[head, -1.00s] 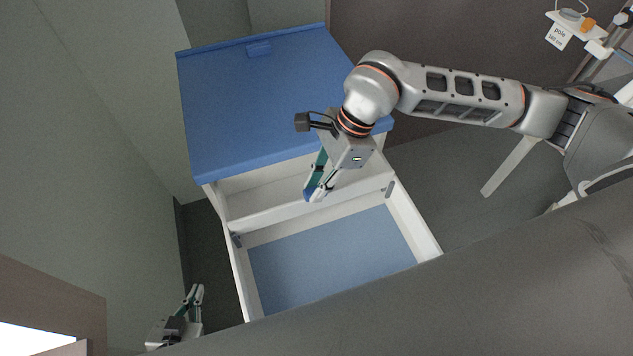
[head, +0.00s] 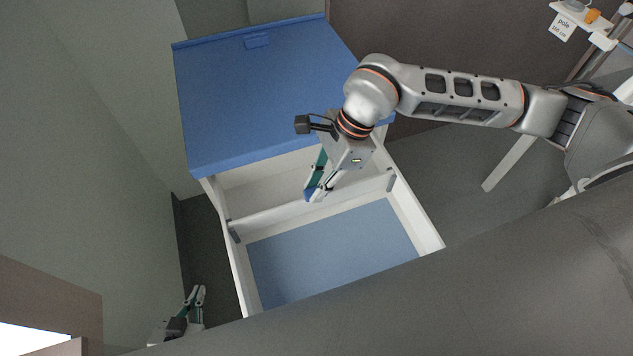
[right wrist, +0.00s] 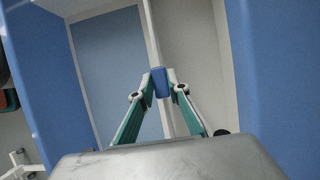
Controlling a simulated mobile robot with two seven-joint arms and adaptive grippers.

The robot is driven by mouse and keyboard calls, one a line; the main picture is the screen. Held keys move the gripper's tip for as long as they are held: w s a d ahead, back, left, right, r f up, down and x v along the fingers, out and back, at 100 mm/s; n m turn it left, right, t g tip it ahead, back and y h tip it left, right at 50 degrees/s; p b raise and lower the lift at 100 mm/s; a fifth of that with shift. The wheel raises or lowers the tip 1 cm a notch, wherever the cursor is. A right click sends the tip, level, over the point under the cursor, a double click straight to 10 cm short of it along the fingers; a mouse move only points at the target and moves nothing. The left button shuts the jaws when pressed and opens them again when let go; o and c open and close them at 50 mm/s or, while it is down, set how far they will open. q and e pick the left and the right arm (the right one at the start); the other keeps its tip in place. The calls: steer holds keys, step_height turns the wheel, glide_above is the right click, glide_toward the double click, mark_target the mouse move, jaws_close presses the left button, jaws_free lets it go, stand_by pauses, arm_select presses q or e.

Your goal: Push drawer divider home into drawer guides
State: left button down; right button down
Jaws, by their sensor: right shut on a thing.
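The drawer divider (head: 275,216) is a white board lying across the open white drawer. Its left end is at a grey guide (head: 233,231) and its right end at another grey guide (head: 390,182). My right gripper (head: 315,195) is shut on the divider's blue tab, near its middle. The tab (right wrist: 160,82) shows between the fingertips in the right wrist view, with the thin divider edge (right wrist: 150,35) running beyond it. How deep the ends sit in the guides is hard to tell. My left gripper (head: 199,289) is empty beside the drawer at lower left, fingers slightly apart.
The drawer (head: 421,225) has a blue floor in front of the divider. A blue-topped cabinet (head: 265,95) stands behind it, close above my right gripper. A large dark grey surface covers the lower right. A pole stand (head: 600,65) is at upper right.

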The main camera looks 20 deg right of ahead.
steer(key=shift+f+b, duration=0.35)
steer(key=shift+f, duration=0.4)
steer(key=c, duration=1.8)
jaws_free()
steer(key=shift+r, duration=0.1)
steer(key=shift+c, duration=0.2)
